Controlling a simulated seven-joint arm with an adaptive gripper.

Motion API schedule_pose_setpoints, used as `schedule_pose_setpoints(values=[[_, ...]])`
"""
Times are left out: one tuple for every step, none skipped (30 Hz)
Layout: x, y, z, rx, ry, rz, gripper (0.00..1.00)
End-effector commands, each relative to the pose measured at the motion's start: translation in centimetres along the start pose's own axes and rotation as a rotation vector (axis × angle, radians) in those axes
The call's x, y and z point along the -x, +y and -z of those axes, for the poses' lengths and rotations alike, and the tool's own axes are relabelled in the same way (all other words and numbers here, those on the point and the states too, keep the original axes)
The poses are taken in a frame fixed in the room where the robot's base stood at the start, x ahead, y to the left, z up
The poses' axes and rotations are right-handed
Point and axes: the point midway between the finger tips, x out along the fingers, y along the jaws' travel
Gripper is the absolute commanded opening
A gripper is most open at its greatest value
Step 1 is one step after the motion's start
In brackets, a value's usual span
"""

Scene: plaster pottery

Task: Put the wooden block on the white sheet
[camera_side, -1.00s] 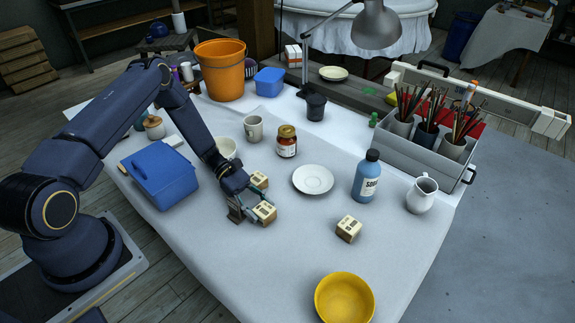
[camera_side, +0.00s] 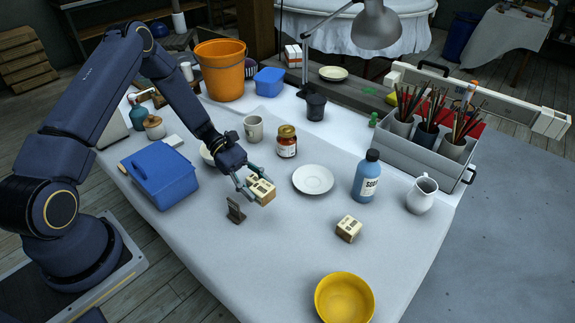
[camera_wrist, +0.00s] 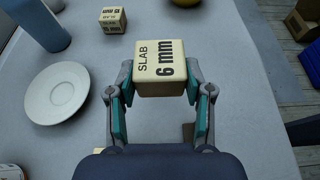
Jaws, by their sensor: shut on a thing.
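My gripper (camera_side: 250,190) is shut on a cream wooden block (camera_side: 262,191) marked "SLAB 6 mm". The wrist view shows the block (camera_wrist: 160,68) between the two fingertips, above the table. A large pale sheet (camera_side: 300,240) covers most of the table, with a brighter white strip (camera_side: 285,107) along the back. A second, similar block (camera_side: 349,229) sits on the sheet to the right and also shows in the wrist view (camera_wrist: 112,20). A cream edge at the bottom of the wrist view (camera_wrist: 110,150) is mostly hidden by my gripper.
A small dark upright piece (camera_side: 236,210) stands just below my gripper. A white saucer (camera_side: 312,180), jar (camera_side: 286,143), blue bottle (camera_side: 367,178), white jug (camera_side: 422,196), yellow bowl (camera_side: 344,299) and blue box (camera_side: 160,175) stand around. The sheet's front middle is clear.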

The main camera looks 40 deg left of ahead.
Motion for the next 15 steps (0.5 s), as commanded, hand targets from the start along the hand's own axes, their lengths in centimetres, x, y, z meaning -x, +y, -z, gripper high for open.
schedule_pose_setpoints(values=[[0.2,0.3,-0.6,0.002,0.001,-0.008,0.11],[0.3,0.5,-0.8,0.005,0.002,-0.018,0.11],[0.4,0.9,-1.2,0.015,0.001,-0.038,0.11],[0.4,1.2,-1.4,0.023,0.001,-0.057,0.11],[0.5,1.7,-1.6,0.033,0.002,-0.081,0.11],[0.6,2.4,-1.7,0.051,0.002,-0.122,0.11],[0.8,2.9,-1.8,0.066,0.001,-0.156,0.11],[1.1,3.6,-1.8,0.083,0.002,-0.196,0.11],[1.6,4.5,-1.8,0.108,0.001,-0.257,0.11],[2.3,5.2,-1.6,0.128,0.002,-0.309,0.11],[3.0,5.9,-1.4,0.151,0.003,-0.362,0.11],[4.2,6.8,-1.1,0.182,0.002,-0.436,0.11],[5.2,7.4,-0.7,0.206,0.002,-0.495,0.11],[6.3,8.0,-0.4,0.23,0.003,-0.553,0.11],[8.0,8.7,0.2,0.265,0.003,-0.637,0.11]])
